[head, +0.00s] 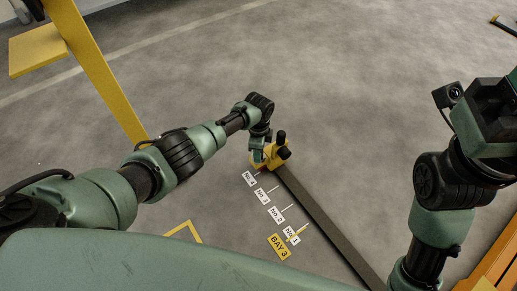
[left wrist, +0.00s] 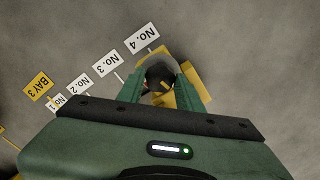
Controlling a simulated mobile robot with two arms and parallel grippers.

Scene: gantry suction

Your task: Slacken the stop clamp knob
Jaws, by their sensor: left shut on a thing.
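The yellow stop clamp (head: 270,158) sits on the dark floor rail, near the No. 4 label. Two black upright parts (head: 281,137) stand on its right side. My left gripper (head: 258,157) reaches down onto the clamp's left side and hides part of it. In the left wrist view the gripper's green fingers (left wrist: 163,92) are shut on the dark round knob (left wrist: 158,76), which has a yellow mark. Yellow clamp body (left wrist: 192,72) shows behind the fingers. My right gripper (head: 492,112) is raised at the right edge; its fingers cannot be made out.
The dark rail (head: 330,222) runs from the clamp to the lower right. Labels No. 4 (head: 249,178) to No. 1 (head: 291,235) and a yellow BAY 3 sign (head: 278,247) lie beside it. A yellow post (head: 105,75) stands at upper left.

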